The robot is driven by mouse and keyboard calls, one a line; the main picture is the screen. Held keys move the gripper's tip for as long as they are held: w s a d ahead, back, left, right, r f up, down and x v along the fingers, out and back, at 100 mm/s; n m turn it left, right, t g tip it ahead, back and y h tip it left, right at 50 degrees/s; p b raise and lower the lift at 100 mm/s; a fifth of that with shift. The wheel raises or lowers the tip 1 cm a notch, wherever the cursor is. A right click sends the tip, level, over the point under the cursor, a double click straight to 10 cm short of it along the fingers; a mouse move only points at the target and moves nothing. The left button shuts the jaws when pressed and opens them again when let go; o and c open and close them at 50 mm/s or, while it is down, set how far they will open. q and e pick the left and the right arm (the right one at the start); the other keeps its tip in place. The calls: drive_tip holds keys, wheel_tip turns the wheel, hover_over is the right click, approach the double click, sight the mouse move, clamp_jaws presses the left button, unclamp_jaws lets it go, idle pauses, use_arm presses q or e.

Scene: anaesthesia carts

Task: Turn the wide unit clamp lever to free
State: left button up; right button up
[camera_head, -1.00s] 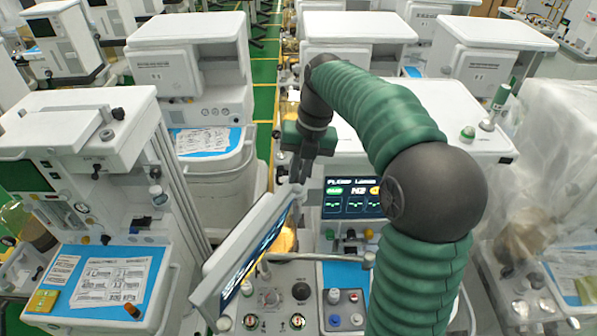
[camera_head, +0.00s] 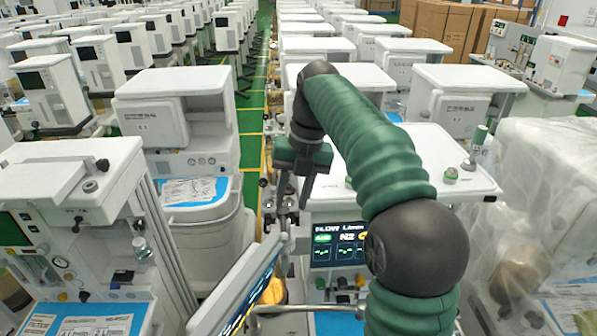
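My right arm reaches in from the lower right, over the middle cart. My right gripper (camera_head: 293,197) points down in front of the cart's left side, above the tilted flat screen (camera_head: 243,284). Its two dark fingers show apart, with a gap between them and nothing held. The middle cart has a broad white top (camera_head: 420,150) and a lit display (camera_head: 336,247), partly covered by my arm. I cannot make out a clamp lever; small parts behind and below the fingers are too small to tell. My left gripper is not in view.
A yellow rounded part (camera_head: 273,291) sits behind the tilted screen, near a grey bar (camera_head: 310,308). A white cart (camera_head: 70,185) stands at left, and a plastic-draped unit (camera_head: 535,200) at right. A green floor aisle (camera_head: 250,125) runs back between carts.

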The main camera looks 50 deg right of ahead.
wheel_tip(320, 180, up, 9)
drive_tip(key=s+d+p, duration=0.1)
drive_tip(key=shift+s+d, duration=0.15)
drive_tip(key=shift+d, duration=0.05)
